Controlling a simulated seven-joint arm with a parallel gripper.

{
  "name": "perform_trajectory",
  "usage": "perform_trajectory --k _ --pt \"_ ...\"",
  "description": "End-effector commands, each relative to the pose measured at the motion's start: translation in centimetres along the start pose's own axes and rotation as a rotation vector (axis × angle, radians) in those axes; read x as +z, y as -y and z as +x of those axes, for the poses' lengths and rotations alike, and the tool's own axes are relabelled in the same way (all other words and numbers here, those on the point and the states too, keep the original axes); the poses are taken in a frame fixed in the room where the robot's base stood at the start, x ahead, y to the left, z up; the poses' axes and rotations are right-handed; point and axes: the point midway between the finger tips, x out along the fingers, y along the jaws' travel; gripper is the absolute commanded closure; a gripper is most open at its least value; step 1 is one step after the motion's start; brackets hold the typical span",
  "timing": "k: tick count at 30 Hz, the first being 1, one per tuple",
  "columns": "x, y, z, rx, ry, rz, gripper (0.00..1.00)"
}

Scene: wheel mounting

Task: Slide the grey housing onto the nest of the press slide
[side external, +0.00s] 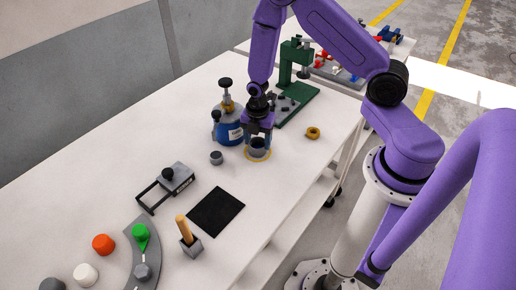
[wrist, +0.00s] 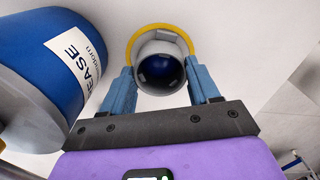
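The grey housing (side external: 258,152) stands on the table inside a yellow ring marking (side external: 249,157). In the wrist view the housing (wrist: 147,48) shows as a round grey part with a dark bore, with the yellow ring behind it. My gripper (side external: 258,138) is directly above it, pointing down. In the wrist view the gripper's blue fingers (wrist: 162,82) stand apart on either side of the housing; firm contact is not visible. The green press (side external: 286,68) stands behind, on a green base (side external: 303,92). Its slide and nest are partly hidden by my arm.
A brass ring (side external: 313,133) lies to the right.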

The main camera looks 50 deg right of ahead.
Motion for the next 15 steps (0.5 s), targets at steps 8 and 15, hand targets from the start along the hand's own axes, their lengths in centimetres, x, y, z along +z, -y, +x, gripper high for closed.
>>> perform_trajectory --k 8,15 --pt "0.0 0.0 -0.1 0.001 0.000 0.000 0.76" --pt "0.0 -0.1 -1.2 0.003 0.000 0.000 0.76"
